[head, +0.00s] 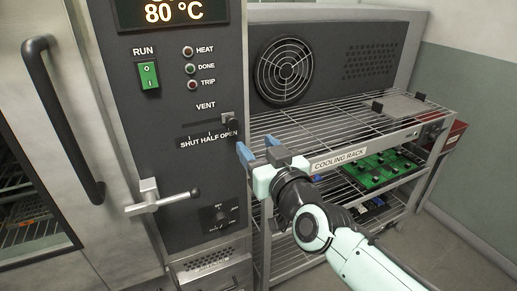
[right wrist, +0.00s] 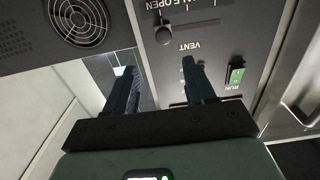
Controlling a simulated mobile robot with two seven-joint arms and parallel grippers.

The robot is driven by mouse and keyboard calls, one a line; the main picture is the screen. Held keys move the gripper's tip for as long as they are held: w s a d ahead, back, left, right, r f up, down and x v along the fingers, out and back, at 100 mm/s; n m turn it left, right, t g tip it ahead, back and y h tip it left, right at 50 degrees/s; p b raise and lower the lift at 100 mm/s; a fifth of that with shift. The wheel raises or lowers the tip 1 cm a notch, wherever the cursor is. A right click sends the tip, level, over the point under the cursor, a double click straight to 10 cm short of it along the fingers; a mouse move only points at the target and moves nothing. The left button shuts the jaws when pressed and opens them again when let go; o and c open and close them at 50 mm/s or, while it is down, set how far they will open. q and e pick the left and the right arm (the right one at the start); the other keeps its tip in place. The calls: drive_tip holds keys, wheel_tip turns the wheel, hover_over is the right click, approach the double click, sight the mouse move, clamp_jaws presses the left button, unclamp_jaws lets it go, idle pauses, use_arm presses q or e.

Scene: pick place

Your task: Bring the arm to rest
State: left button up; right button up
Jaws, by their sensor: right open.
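My right gripper (head: 258,153) is at the middle of the head view, in front of the left end of the cooling rack (head: 338,158) and beside the oven's control panel (head: 185,120). Its two blue fingers are apart and nothing is between them. In the right wrist view the fingers of the right gripper (right wrist: 158,85) also stand open and empty, with the panel and its vent slider (right wrist: 163,36) beyond them. The vent slider knob (head: 230,119) is at the right end of its slot, near OPEN. My left gripper is not in view.
The oven door handle (head: 65,120) and a lever latch (head: 162,199) stick out at the left. A grey plate (head: 402,105) lies on the rack's top shelf, and a green circuit board (head: 380,170) sits on a lower shelf. Open floor (head: 450,250) shows at the lower right.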

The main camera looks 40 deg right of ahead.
drive_tip(key=shift+f, duration=0.1)
